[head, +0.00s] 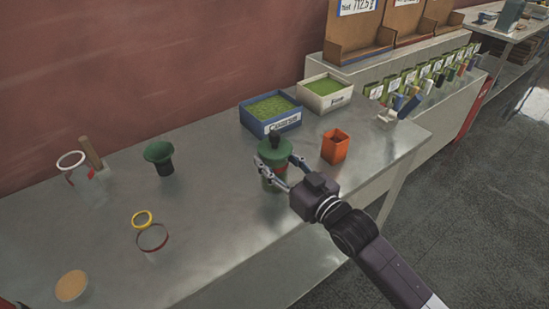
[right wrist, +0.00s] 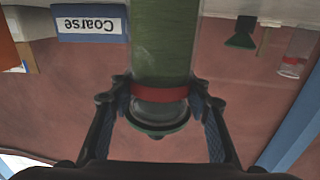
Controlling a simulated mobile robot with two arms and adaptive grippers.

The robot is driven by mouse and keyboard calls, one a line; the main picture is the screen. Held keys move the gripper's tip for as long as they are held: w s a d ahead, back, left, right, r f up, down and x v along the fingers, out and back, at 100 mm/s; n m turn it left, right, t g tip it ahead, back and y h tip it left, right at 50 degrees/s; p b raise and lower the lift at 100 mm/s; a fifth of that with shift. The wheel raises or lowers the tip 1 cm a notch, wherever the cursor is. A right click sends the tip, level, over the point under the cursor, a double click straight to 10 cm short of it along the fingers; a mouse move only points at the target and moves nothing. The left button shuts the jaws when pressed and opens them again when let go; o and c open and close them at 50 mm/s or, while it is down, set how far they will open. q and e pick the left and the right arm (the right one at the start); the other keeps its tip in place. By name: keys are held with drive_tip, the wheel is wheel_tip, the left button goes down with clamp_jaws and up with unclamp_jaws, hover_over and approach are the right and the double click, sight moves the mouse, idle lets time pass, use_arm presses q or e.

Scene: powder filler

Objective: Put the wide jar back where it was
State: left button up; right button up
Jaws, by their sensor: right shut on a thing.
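A jar (head: 270,184) filled with green, with a dark green top and a red band near its neck, is upright on or just above the steel table (head: 215,235). My right gripper (head: 275,170) is shut around this jar near the red band; the right wrist view shows the fingers on both sides of the jar (right wrist: 165,45). I cannot tell whether its base touches the table. A clear jar (head: 88,187) with a red band stands at the table's left. My left gripper is not in view.
Behind the held jar are a blue "Coarse" bin (head: 271,125) and a white "Fine" bin (head: 325,102). An orange cup (head: 335,148) stands to its right. A green funnel (head: 159,155), a yellow ring (head: 142,211), a dark red ring (head: 152,250) and a tan disc (head: 71,286) lie leftward.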

drive_tip(key=shift+r, duration=0.1)
drive_tip(key=o, duration=1.1)
drive_tip(key=shift+o, duration=0.2)
